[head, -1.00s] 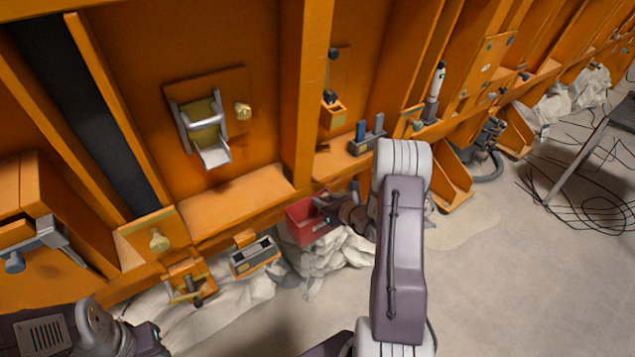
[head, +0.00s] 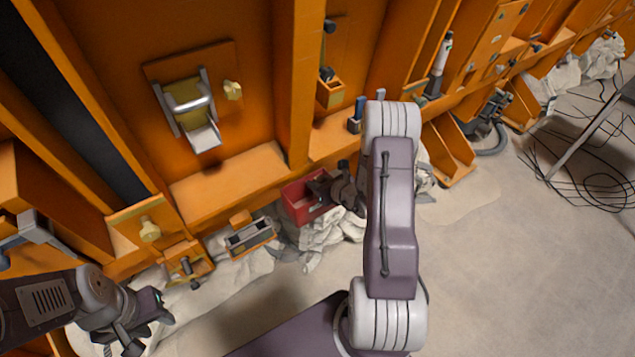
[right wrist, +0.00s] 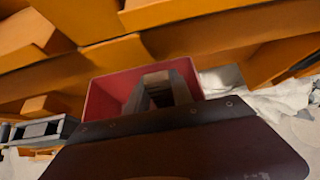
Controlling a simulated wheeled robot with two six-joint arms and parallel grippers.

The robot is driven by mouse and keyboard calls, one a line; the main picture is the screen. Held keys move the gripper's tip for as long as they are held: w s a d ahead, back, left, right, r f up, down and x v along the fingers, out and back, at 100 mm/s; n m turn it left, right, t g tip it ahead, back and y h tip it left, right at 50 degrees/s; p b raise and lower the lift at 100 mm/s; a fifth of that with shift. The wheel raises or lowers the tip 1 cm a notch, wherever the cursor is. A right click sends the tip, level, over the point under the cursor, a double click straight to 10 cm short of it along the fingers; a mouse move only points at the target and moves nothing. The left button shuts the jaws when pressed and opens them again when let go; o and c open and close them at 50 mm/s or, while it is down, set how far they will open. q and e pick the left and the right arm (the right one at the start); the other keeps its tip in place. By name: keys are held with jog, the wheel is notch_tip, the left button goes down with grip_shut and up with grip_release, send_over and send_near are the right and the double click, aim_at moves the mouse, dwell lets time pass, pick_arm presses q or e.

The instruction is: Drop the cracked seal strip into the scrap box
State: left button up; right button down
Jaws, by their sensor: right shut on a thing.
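The scrap box is the red open box (head: 294,199) low against the orange wall, in the middle of the head view. In the right wrist view the red box (right wrist: 104,94) surrounds the fingertips in the picture. My right gripper (head: 319,187) is at the box's opening, its fingers (right wrist: 158,88) pointing into it. It is shut on a thin dark thing, apparently the seal strip, mostly hidden between the fingers. My left gripper (head: 148,333) is at the lower left, away from the box, its fingers apart and empty.
A grey-slotted holder (head: 250,236) stands left of the box. Crumpled pale sheeting (head: 325,232) lies below it. An orange ledge (head: 230,190) runs above. An orange chute (head: 448,152) stands to the right. The floor at right is open, with cables (head: 590,185) further off.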

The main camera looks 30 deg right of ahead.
jog(key=shift+f, duration=0.15)
jog(key=c, duration=1.1)
grip_release()
